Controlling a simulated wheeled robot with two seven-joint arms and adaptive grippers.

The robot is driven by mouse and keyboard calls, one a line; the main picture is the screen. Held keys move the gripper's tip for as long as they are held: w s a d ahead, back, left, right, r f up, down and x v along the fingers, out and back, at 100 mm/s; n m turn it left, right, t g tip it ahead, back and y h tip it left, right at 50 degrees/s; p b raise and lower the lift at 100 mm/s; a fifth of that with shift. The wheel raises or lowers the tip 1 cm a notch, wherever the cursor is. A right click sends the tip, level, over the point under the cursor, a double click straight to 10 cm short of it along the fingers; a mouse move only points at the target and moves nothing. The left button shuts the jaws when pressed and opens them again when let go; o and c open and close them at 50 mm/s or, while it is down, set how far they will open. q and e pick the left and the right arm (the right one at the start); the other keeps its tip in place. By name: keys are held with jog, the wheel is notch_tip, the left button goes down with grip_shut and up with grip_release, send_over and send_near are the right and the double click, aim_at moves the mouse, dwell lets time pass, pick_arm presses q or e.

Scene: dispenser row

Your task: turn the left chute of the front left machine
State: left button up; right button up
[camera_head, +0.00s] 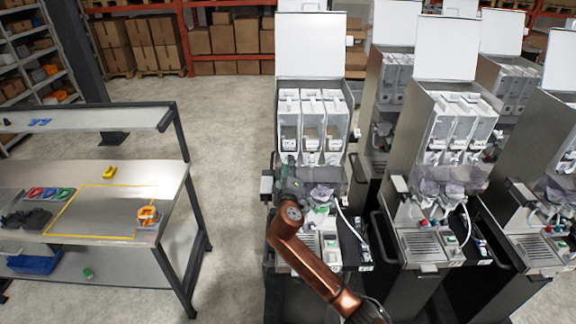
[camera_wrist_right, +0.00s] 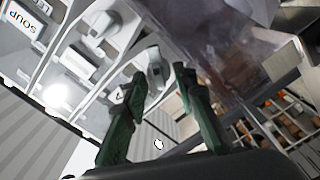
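The front left machine (camera_head: 310,62) is a grey dispenser with three white canisters side by side near its top. The left canister (camera_head: 289,112) has its lower outlet partly hidden by my right gripper (camera_head: 288,172), which is just below it. In the right wrist view, my right gripper (camera_wrist_right: 159,80) has its two green fingers apart. A white chute (camera_wrist_right: 154,62) shows between and just beyond the fingertips; I cannot tell whether they touch it. My left gripper is not in view.
A clear purplish bowl part (camera_head: 322,190) sits under the canisters, with a drip tray (camera_head: 308,243) lower down. More machines (camera_head: 447,75) stand close on the right. A workbench (camera_head: 170,185) is at the left, with open floor between.

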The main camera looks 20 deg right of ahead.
jog(key=shift+c, duration=0.7)
grip_shut()
jog(key=n+p, duration=0.3)
jog(key=n, duration=0.5)
jog(key=n+p, duration=0.4)
jog(key=n, duration=0.4)
jog(key=n+p, duration=0.4)
jog(key=n, duration=0.3)
jog(key=shift+d+f+n, duration=0.15)
jog(key=shift+f+n, duration=0.25)
